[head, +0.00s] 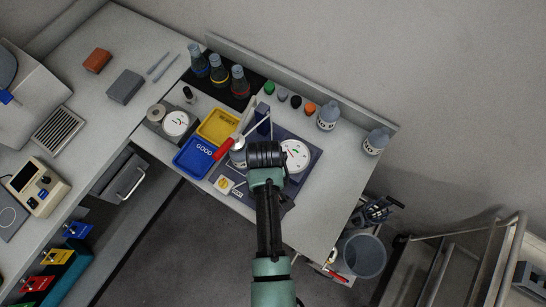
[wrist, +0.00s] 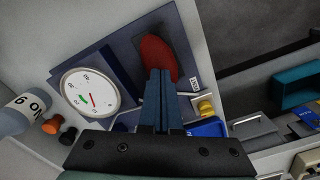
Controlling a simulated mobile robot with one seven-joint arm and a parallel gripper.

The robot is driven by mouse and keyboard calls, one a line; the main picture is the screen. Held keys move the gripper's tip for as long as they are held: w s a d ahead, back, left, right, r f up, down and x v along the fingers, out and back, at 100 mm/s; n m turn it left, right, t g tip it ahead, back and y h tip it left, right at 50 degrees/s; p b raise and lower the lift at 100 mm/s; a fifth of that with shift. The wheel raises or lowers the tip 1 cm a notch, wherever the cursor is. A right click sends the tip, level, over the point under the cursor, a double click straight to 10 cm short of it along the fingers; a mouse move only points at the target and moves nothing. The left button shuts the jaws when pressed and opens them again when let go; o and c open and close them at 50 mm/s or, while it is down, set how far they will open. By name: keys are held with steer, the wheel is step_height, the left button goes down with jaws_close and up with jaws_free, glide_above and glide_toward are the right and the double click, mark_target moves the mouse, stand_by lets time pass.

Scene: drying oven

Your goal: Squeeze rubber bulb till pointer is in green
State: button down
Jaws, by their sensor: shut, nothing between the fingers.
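A white round gauge (head: 295,155) lies on a dark blue board on the bench, just right of my gripper (head: 265,153). In the wrist view the gauge dial (wrist: 90,92) shows a short green mark and a red pointer close beside it. The red rubber bulb (wrist: 157,58) is on the dark board beyond my fingertips in the wrist view. My gripper (wrist: 161,73) is shut and empty, its tips overlapping the bulb in the picture. Contact cannot be told. In the head view my arm hides the bulb.
Dark bottles (head: 219,75) stand behind on a black mat. The front-right bench is clear.

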steer(key=shift+f+b, duration=0.85)
steer(key=shift+f, duration=0.55)
steer(key=shift+r+p, duration=1.65)
steer(key=shift+p, duration=0.05)
step_height(320, 180, up, 6)
steer(key=p, duration=0.6)
